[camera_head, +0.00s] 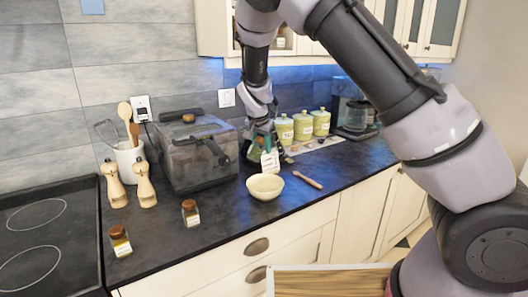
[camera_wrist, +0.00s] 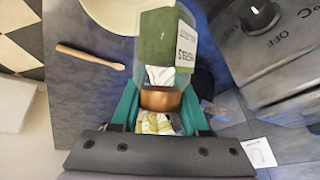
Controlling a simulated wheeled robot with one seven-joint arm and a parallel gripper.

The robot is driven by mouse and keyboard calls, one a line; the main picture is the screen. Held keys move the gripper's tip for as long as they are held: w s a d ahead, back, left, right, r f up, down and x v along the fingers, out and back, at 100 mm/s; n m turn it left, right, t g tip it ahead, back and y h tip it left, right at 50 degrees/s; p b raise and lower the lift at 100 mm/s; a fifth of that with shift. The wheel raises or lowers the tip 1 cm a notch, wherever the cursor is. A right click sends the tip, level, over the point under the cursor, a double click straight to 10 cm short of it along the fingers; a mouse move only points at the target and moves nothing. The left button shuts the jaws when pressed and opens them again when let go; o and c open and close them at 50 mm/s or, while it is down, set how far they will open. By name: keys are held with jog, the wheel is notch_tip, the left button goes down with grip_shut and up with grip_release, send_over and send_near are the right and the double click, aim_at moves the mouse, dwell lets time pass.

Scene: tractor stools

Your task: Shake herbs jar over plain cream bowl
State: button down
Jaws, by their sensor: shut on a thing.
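The herbs jar (camera_wrist: 165,45) is clear with green contents, a white label and a copper-coloured lid. My gripper (camera_wrist: 160,104) has its teal fingers shut around the lid, with the jar body pointing away from my wrist. In the head view my gripper (camera_head: 261,138) reaches down at the back of the counter, and the jar's white label (camera_head: 270,161) shows below it. The plain cream bowl (camera_head: 265,187) stands just in front of the jar. The bowl's edge (camera_wrist: 116,14) shows at the top of the wrist view, beside the jar.
A large grey cooker (camera_head: 200,155) stands left of my gripper. Green canisters (camera_head: 303,127) and a coffee maker (camera_head: 353,110) stand at the back right. A wooden utensil (camera_head: 308,180) lies right of the bowl. Two small jars, one brown-capped (camera_head: 190,213), stand front left.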

jog(key=n+t, duration=0.1)
jog(key=n, duration=0.1)
jog(key=a+r+n+t+y, duration=0.1)
jog(key=n, duration=0.1)
jog(key=shift+w+r+t, duration=0.2)
jog(key=shift+t, duration=0.1)
jog(key=shift+r+n+t+y, duration=0.3)
jog(key=shift+n+y, duration=0.4)
jog(key=shift+n, duration=0.3)
jog(key=s+a+r+n+t+y, duration=0.1)
jog(key=s+a+r+n+y, duration=0.1)
jog(key=a+r+n+y, duration=0.2)
jog(key=shift+a+n+y, duration=0.2)
jog(key=shift+n+y, duration=1.6)
jog(key=shift+n, duration=0.2)
jog(key=shift+d, duration=0.15)
